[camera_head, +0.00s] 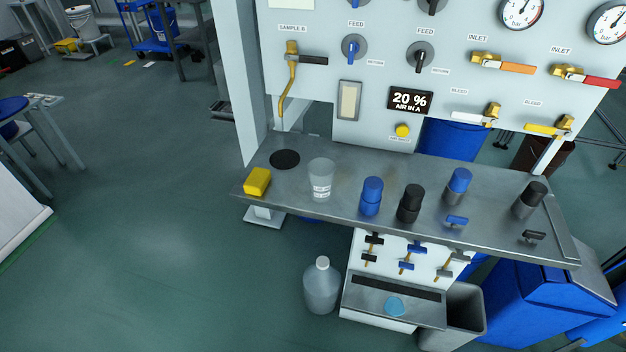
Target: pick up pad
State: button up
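A yellow block (257,181), which looks like a sponge or pad, lies at the left end of the grey metal shelf (330,212), close to its front edge. A flat dark round disc (285,158) lies on the shelf just behind and right of it, apart from the block. I cannot tell for certain which of these is the pad. My gripper is not in view, and nothing hides the yellow block.
A clear beaker (321,179) stands right of the block, then blue and black bottles (371,196). The panel (350,70) with valves and a brass sample spout (289,80) rises behind. A jug (322,286) stands on the floor below. The floor left of the shelf is clear.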

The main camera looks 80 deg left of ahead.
aim_at(257, 181)
jog(key=u, duration=0.05)
jog(key=k, duration=0.1)
jog(key=u, duration=2.5)
